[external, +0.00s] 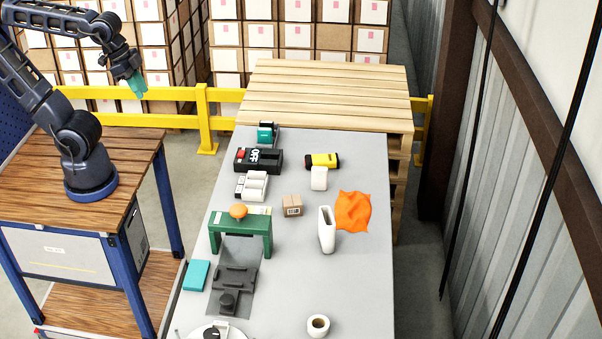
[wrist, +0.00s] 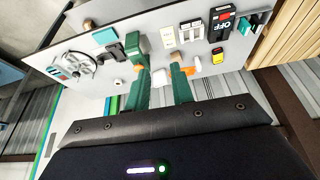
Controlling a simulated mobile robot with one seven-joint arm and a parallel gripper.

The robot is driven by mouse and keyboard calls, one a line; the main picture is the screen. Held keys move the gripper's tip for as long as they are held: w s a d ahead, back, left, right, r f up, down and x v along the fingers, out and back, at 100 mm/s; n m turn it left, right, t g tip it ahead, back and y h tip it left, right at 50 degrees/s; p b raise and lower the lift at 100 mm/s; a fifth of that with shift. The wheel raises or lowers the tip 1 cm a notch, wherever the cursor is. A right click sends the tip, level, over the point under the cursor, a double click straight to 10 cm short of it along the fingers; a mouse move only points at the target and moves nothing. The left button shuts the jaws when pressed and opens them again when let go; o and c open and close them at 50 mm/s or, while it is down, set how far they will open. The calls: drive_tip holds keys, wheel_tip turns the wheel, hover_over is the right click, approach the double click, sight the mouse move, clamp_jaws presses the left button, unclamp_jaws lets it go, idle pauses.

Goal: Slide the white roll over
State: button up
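A white roll (external: 318,326) with a brown core stands on the near end of the grey table (external: 290,290), its open top facing up. A small pale object at the left in the wrist view (wrist: 120,83) looks like the same roll, but it is too small to be sure. My gripper (external: 137,84) is raised at the upper left, beyond the table's left edge and far from the roll. In the wrist view its two green fingers (wrist: 161,80) are apart with nothing held between them.
A white upright holder (external: 326,232), an orange cloth (external: 354,212), a small carton (external: 292,206) and a green stand (external: 240,225) occupy the table's middle. A round white device (external: 208,332) lies left of the roll. The surface around the roll is clear. A yellow rail (external: 203,110) stands behind.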

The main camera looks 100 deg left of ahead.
drive_tip(key=w+r+m, duration=0.1)
drive_tip(key=w, duration=0.2)
drive_tip(key=w+d+r, duration=0.1)
drive_tip(key=w, duration=0.3)
drive_tip(key=w+d+r+m, duration=0.1)
drive_tip(key=w, duration=0.3)
drive_tip(key=shift+d+r+m+g+h, duration=0.25)
drive_tip(key=shift+r+m+g+h, duration=0.05)
drive_tip(key=shift+r+g+h, duration=0.1)
clamp_jaws()
drive_tip(key=w+d+f+m+g, duration=0.15)
drive_tip(key=w+d, duration=0.25)
drive_tip(key=w, duration=0.5)
drive_tip(key=w+d+m, duration=0.3)
drive_tip(key=w, duration=0.7)
drive_tip(key=m+g+y, duration=0.1)
drive_tip(key=m+g, duration=0.1)
drive_tip(key=m, duration=0.9)
hover_over(318, 316)
drive_tip(key=d, duration=0.2)
wheel_tip(318, 316, down, 37)
drive_tip(key=shift+n, duration=0.25)
drive_tip(key=f, duration=0.9)
drive_tip(key=shift+a+f, duration=0.2)
drive_tip(key=shift+f, duration=0.05)
